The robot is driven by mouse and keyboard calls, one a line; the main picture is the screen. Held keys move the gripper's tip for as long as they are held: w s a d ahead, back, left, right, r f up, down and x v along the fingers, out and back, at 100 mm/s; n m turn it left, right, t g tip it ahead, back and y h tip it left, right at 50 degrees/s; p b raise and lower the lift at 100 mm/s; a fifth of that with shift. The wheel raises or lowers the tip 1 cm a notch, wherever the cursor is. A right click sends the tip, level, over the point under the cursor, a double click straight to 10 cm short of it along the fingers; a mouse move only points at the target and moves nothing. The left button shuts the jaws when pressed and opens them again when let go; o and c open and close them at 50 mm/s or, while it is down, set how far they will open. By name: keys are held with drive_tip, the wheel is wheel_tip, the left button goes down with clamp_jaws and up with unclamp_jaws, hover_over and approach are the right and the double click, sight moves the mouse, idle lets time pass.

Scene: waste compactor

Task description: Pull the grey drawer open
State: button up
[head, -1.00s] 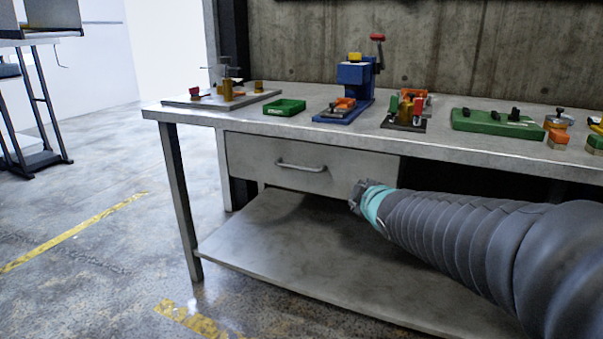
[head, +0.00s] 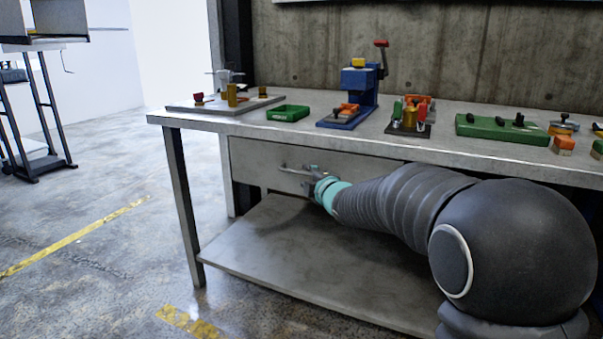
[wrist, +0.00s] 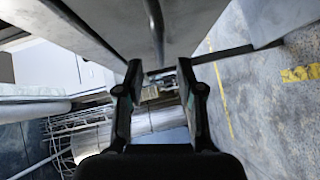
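The grey drawer (head: 262,158) sits under the workbench top, its front looking flush with the frame, so it appears closed. Its metal bar handle (head: 290,169) runs across the middle of the front. My gripper (head: 311,181) is at the right part of the handle and partly covers it. In the wrist view my gripper (wrist: 158,66) has its two fingers apart. A thin bar that looks like the handle (wrist: 156,28) lies ahead, in line with the gap between the fingers. I cannot tell whether either finger touches it.
The workbench top (head: 210,119) holds a green tray (head: 288,113), a blue press (head: 358,85) and several small fixtures. A lower shelf (head: 270,245) lies beneath the drawer. A table leg (head: 182,205) stands at the left.

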sight(303, 174)
drive_tip(key=shift+x, duration=2.75)
clamp_jaws()
